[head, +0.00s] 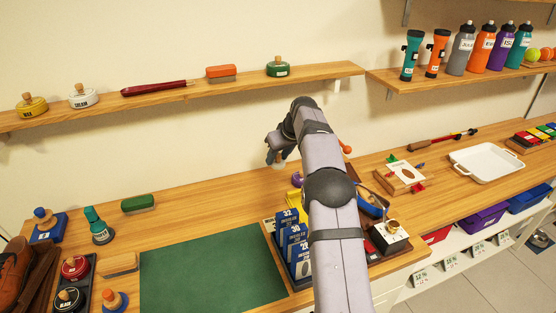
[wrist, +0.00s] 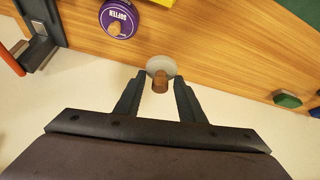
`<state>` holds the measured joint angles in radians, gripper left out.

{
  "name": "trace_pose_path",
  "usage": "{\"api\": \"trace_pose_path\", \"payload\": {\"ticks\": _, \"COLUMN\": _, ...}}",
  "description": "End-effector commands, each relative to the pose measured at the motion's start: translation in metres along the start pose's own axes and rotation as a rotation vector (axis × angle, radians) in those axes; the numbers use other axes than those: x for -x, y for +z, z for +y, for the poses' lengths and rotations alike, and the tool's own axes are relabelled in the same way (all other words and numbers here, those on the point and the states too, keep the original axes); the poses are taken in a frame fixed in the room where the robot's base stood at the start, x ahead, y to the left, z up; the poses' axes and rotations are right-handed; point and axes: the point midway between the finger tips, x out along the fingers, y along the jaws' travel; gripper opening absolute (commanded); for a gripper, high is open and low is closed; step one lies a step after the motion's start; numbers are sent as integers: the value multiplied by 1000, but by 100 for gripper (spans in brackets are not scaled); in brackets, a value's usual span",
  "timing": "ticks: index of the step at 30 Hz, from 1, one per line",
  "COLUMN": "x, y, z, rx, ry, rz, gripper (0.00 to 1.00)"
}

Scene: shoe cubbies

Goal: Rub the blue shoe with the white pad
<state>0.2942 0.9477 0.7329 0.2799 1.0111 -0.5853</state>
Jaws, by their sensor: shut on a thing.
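My gripper (head: 277,150) is at the back of the bench, near the wall, partly hidden by my own arm. In the wrist view its fingers (wrist: 159,84) are closed on the wooden knob of the round white pad (wrist: 161,66). The pad's face points away from the wrist camera, and the bench top shows beyond it. A blue item (head: 372,206), possibly the blue shoe, shows just right of my arm on the bench. My arm hides part of it, so I cannot tell its full shape. The gripper and pad are apart from it.
A purple SOFTEN tin (wrist: 118,18) stands near the gripper. Blue numbered boxes (head: 292,235) stand beside my arm. A green mat (head: 213,272) lies clear at the front. A green brush (head: 138,203) lies left. A wall shelf (head: 325,76) runs above.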

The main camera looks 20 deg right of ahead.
Motion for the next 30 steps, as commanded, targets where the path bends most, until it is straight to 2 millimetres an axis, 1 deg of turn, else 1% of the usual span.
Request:
{"api": "trace_pose_path", "payload": {"ticks": 2, "x": 0, "y": 0, "z": 0, "rx": 0, "ry": 0, "rz": 1, "gripper": 11}}
{"api": "trace_pose_path", "payload": {"ticks": 3, "x": 0, "y": 0, "z": 0, "rx": 0, "ry": 0, "rz": 1, "gripper": 34}}
{"api": "trace_pose_path", "payload": {"ticks": 5, "x": 0, "y": 0, "z": 0, "rx": 0, "ry": 0, "rz": 1, "gripper": 19}}
{"api": "trace_pose_path", "payload": {"ticks": 10, "x": 1, "y": -1, "z": 0, "rx": 0, "ry": 0, "rz": 1, "gripper": 18}}
{"api": "trace_pose_path", "payload": {"ticks": 14, "x": 8, "y": -4, "z": 0, "rx": 0, "ry": 1, "rz": 1, "gripper": 18}}
{"api": "trace_pose_path", "payload": {"ticks": 20, "x": 32, "y": -18, "z": 2, "rx": -3, "ry": 2, "rz": 1, "gripper": 18}}
{"api": "trace_pose_path", "payload": {"ticks": 27, "x": 73, "y": -37, "z": 4, "rx": -7, "ry": 3, "rz": 0, "gripper": 18}}
{"api": "trace_pose_path", "payload": {"ticks": 30, "x": 87, "y": -36, "z": 8, "rx": -10, "ry": 3, "rz": -1, "gripper": 18}}
